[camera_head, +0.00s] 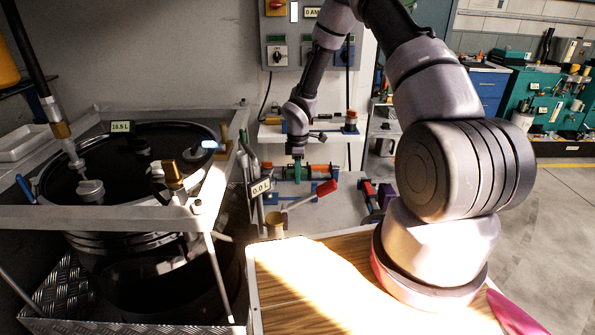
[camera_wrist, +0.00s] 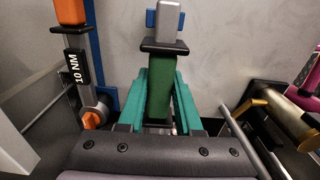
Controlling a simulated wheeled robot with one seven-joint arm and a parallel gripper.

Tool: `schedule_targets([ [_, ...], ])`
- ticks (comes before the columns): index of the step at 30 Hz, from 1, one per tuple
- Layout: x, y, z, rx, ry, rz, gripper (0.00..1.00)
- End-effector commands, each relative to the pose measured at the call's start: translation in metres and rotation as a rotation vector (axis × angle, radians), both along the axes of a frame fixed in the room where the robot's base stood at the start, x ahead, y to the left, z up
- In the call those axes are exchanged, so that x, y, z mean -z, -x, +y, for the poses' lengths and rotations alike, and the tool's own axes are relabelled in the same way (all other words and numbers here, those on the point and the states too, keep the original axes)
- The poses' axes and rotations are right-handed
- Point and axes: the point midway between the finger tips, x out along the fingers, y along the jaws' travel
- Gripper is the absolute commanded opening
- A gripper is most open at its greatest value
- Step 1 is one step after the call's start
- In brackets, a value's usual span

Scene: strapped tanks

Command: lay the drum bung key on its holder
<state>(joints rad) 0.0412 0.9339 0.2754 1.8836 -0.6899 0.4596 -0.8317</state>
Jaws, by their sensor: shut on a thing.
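My gripper (camera_wrist: 160,112) has its teal fingers closed on the green handle of a tool, apparently the drum bung key (camera_wrist: 158,104). The tool has a black collar above the handle and a grey shaft beyond it. Small blue pieces (camera_wrist: 151,19) show on both sides of the shaft; I cannot tell if they belong to the holder. In the head view my gripper (camera_head: 297,172) points down over the low bench by the wall, where the key is too small to make out.
A tool with a gold end (camera_wrist: 289,116) lies at right. In the head view, a red-handled lever (camera_head: 325,188) stands in front of the bench. A strapped drum (camera_head: 125,165) in a frame fills the left.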

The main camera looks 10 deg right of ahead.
Motion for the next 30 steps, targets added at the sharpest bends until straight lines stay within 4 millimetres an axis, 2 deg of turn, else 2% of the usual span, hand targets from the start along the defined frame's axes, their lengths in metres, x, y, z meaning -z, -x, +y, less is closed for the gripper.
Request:
schedule_targets([
  [12,0.039,0.000,0.000,0.000,0.001,0.001,0.00],
  [18,0.047,0.000,0.000,0.001,0.001,0.001,0.00],
  [28,0.049,0.000,0.000,0.001,0.000,0.000,0.00],
  [29,0.049,0.000,0.000,0.001,0.000,0.000,0.41],
  [30,0.049,0.000,0.000,0.001,0.000,0.000,0.57],
])
